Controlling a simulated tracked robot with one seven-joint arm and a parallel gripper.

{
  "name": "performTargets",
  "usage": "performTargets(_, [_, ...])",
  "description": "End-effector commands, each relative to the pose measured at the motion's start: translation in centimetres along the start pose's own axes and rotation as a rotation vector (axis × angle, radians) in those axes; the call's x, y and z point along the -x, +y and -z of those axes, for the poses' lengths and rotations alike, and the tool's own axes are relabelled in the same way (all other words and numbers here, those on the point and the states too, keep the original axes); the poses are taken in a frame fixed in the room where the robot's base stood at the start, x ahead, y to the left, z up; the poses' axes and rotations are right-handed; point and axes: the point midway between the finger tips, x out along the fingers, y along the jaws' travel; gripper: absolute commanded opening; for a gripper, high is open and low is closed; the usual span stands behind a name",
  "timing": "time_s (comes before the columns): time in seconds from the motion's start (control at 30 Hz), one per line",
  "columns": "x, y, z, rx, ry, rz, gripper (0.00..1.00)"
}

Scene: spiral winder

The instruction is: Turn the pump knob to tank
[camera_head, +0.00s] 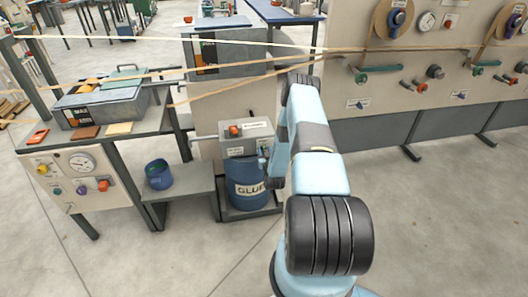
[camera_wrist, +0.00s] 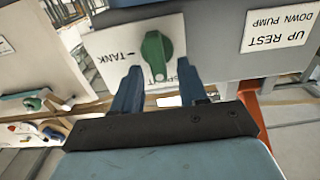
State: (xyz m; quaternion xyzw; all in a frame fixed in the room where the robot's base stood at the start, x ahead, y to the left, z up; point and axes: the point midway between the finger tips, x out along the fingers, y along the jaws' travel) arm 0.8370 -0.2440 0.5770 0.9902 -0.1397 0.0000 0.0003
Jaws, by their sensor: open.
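The green pump knob (camera_wrist: 156,52) shows in the wrist view on a white label plate (camera_wrist: 112,42), on the face of a grey box. The label reads TANK upside down to the left of the knob; the word on the right is partly hidden by a finger. The knob's grip stands nearly upright in the picture, slightly tilted. My gripper (camera_wrist: 160,68) is open, one fingertip on each side of the knob's lower part. I cannot tell whether the fingers touch it. In the head view my arm reaches toward the box and hides the knob.
A plate reading UP REST, DOWN PUMP (camera_wrist: 278,31) is right of the knob, with an orange part (camera_wrist: 246,100) below it. In the head view, a blue GLUE drum (camera_head: 245,185) stands beneath the grey box (camera_head: 232,145). A blue mug (camera_head: 158,174) sits on a low shelf.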

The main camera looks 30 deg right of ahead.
Motion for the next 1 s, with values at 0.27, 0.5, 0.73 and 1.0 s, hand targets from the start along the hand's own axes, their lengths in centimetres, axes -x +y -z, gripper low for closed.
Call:
performTargets(0.27, [-0.64,0.00,-0.02,0.000,-0.001,0.000,0.43])
performTargets(0.5, [-0.62,0.00,-0.01,0.000,-0.001,0.000,0.32])
performTargets(0.73, [-0.62,-0.01,-0.01,0.000,-0.001,0.000,0.10])
performTargets(1.0, [-0.65,-0.02,0.02,0.000,0.000,0.000,0.00])
